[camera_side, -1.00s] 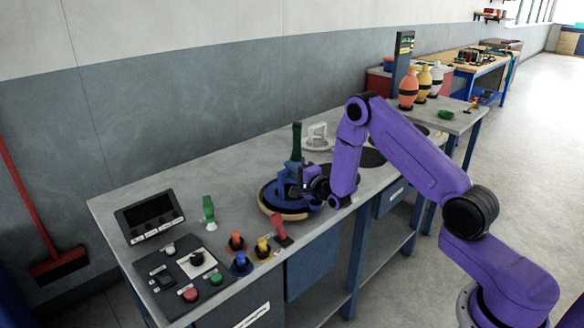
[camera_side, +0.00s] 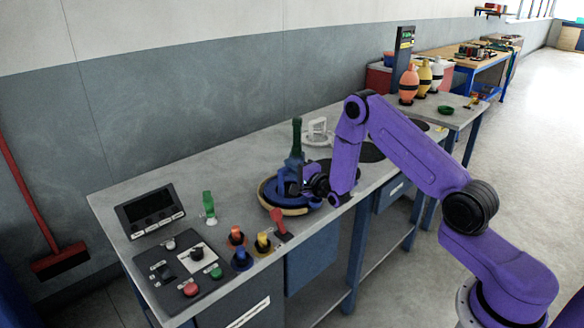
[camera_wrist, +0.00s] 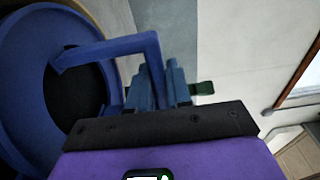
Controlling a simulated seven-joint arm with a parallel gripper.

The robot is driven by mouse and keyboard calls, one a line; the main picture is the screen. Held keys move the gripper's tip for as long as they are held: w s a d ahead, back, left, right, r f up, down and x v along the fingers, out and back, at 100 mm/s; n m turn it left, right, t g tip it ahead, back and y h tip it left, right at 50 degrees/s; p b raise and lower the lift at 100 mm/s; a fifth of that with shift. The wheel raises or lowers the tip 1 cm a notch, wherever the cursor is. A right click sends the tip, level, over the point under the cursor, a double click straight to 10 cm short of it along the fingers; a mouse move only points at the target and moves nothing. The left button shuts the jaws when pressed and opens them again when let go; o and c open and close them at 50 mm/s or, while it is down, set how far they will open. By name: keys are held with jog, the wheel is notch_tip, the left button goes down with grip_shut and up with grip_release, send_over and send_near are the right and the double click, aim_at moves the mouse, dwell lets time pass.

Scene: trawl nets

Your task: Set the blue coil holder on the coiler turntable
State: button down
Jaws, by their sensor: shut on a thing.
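The blue coil holder (camera_side: 268,191) shows as a broad blue round shape on the bench in the side view. In the wrist view its blue rim (camera_wrist: 22,115) and square handle (camera_wrist: 105,48) fill the left. My gripper (camera_side: 303,184) is shut on the handle; its fingers also show in the wrist view (camera_wrist: 165,86). A tan-rimmed round base (camera_side: 291,211) shows directly under the holder, perhaps the turntable. I cannot tell whether the holder touches it. The fingers and wrist hide part of the holder. A dark green upright shape (camera_side: 296,137) rises just behind the gripper.
A white handled holder (camera_side: 318,132) and a black disc (camera_side: 371,152) lie farther along the bench. Several coloured knobs, a red-handled piece (camera_side: 278,222) and a control panel (camera_side: 184,268) stand to the left.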

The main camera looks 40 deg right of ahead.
jog(key=shift+f, duration=0.3)
jog(key=c, duration=1)
grip_release()
jog(key=shift+o, duration=0.2)
jog(key=s, duration=0.8)
jog(key=s+a, duration=0.1)
jog(key=s, duration=0.3)
jog(key=shift+a, duration=0.1)
